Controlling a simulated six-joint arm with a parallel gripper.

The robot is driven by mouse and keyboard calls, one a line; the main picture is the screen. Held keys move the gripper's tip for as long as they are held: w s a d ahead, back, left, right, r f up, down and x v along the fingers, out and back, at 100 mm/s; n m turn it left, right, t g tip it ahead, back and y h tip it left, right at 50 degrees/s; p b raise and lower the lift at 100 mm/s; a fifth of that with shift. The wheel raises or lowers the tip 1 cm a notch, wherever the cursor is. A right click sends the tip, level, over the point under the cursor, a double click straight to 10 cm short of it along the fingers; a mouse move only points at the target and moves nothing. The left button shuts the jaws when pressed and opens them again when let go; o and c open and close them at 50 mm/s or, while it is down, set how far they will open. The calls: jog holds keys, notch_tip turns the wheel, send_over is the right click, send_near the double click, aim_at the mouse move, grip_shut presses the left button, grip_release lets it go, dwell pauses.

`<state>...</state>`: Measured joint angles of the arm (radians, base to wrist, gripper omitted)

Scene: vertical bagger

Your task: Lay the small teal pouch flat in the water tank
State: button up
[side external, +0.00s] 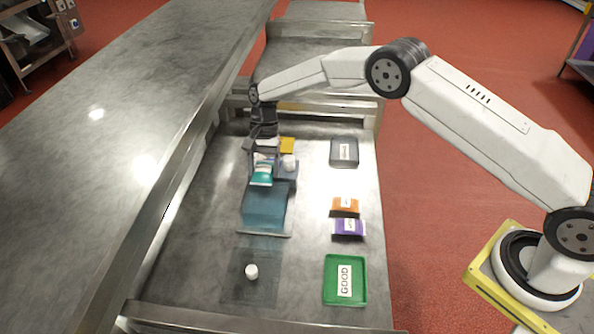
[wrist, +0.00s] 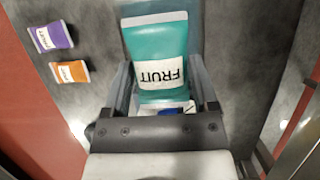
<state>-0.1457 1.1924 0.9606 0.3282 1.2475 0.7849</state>
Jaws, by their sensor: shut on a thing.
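The teal pouch (side external: 261,177) hangs in my gripper (side external: 262,161), which is shut on it. In the wrist view the pouch (wrist: 157,42) shows a white label reading FRUIT, upside down, between the two fingers of my gripper (wrist: 163,88). The water tank (side external: 266,206) is a see-through blue box on the steel table. In the side view the pouch appears at the tank's far end, above it; the exact height gap cannot be told. The tank's far rim is partly hidden by the pouch and gripper.
An orange pouch (side external: 345,205) and a purple pouch (side external: 348,228) lie right of the tank. A green GOOD tray (side external: 330,294) is at front right, a grey tray (side external: 344,140) at back right. A yellow item (side external: 287,145) lies behind; a white cylinder (side external: 251,271) stands in front.

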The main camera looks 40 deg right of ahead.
jog(key=shift+f, duration=5.65)
jog(key=shift+f, duration=0.45)
jog(key=o, duration=1.2)
jog(key=shift+o, duration=0.2)
jog(key=shift+r, duration=5.5)
notch_tip(320, 180, up, 7)
send_over(267, 211)
jog(key=w+d, duration=0.3)
jog(key=shift+r, duration=0.1)
